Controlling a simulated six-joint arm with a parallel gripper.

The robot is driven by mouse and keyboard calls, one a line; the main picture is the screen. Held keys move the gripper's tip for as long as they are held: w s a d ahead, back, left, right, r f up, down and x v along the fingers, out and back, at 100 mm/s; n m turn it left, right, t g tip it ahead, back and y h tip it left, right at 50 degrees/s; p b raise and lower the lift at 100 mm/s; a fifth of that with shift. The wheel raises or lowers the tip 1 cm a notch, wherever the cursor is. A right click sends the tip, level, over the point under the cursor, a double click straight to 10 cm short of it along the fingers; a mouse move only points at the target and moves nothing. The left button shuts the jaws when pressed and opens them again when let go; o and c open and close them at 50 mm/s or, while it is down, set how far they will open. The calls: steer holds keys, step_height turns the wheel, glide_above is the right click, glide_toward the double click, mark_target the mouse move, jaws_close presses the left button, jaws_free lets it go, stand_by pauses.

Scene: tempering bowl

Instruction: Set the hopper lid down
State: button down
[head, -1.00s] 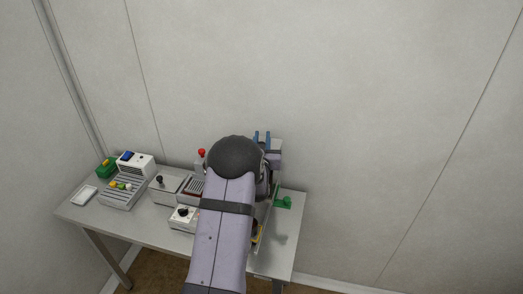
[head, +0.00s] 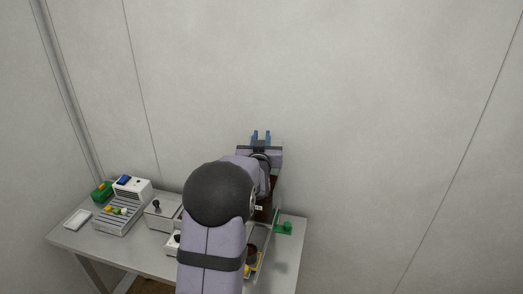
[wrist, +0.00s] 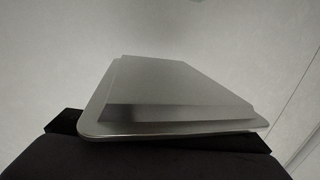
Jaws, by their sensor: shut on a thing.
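The hopper lid (wrist: 165,90) fills the middle of the wrist view. It is a grey metal plate with a raised centre and a rounded flange, and looks tilted there. The hopper is not identifiable; my arm covers part of the table.
The table (head: 125,252) holds a white box (head: 133,188), a sloped grey rack (head: 117,216), a small white tray (head: 77,219) and a grey box with a black knob (head: 162,215). A green piece (head: 285,228) sits at the right end. Bare tabletop lies in front of it.

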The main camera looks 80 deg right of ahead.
steer(key=shift+r, duration=0.45)
